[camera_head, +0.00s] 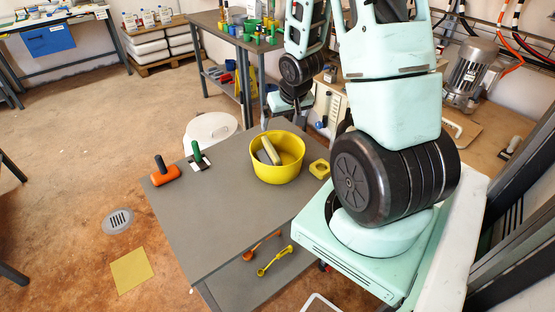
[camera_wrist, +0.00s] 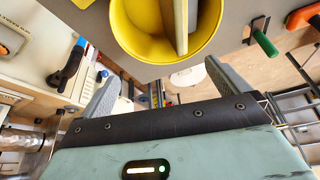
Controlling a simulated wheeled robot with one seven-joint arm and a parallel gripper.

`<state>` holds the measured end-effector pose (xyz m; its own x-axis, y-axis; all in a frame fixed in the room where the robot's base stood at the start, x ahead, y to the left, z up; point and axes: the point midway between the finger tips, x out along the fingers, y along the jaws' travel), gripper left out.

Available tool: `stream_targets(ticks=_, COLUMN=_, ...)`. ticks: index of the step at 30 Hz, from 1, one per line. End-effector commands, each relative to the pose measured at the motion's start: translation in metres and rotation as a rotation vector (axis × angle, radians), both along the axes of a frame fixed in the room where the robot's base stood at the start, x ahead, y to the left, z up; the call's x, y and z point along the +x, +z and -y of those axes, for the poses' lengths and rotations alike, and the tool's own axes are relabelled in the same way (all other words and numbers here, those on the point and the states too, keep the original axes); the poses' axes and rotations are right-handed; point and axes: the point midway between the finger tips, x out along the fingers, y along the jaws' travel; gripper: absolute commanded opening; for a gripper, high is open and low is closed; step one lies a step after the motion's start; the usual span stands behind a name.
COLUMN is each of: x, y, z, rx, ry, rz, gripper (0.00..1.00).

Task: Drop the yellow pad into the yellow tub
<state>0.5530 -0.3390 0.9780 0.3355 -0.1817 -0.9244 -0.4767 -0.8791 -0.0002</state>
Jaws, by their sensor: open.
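The yellow tub (camera_head: 291,172) stands on the grey table, near its right side. A pale yellowish-grey pad (camera_head: 270,151) is inside it, tilted on edge. In the wrist view the tub (camera_wrist: 133,40) shows at the top, with the pad (camera_wrist: 181,28) edge-on inside; its upper end is cut off. My gripper (camera_wrist: 162,75) is open, its two fingers wide apart with nothing between them. It is apart from the pad and the tub. In the head view the gripper is behind the tub and its fingertips are not clear.
A small yellow block (camera_head: 320,169) sits right of the tub. A green-handled tool (camera_head: 196,152) and an orange tool with a black handle (camera_head: 166,174) are at the table's left. Yellow tools (camera_head: 273,262) lie on the lower shelf. The table's front middle is clear.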

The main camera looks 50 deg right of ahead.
Motion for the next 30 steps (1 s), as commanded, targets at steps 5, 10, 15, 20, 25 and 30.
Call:
stream_targets(ticks=5, x=-0.013, y=0.044, z=-0.006, rx=-0.003, ry=-0.004, rz=0.006, gripper=1.00)
stream_targets(ticks=10, x=-0.028, y=0.083, z=-0.013, rx=-0.004, ry=-0.004, rz=0.004, gripper=1.00)
stream_targets(ticks=15, x=-0.038, y=0.106, z=-0.019, rx=-0.001, ry=-0.005, rz=0.003, gripper=1.00)
stream_targets(ticks=20, x=-0.041, y=0.113, z=-0.021, rx=0.003, ry=-0.006, rz=0.005, gripper=1.00)
stream_targets(ticks=25, x=-0.044, y=0.120, z=-0.022, rx=0.001, ry=-0.005, rz=0.004, gripper=1.00)
stream_targets(ticks=30, x=-0.046, y=0.125, z=-0.024, rx=0.001, ry=-0.003, rz=0.001, gripper=1.00)
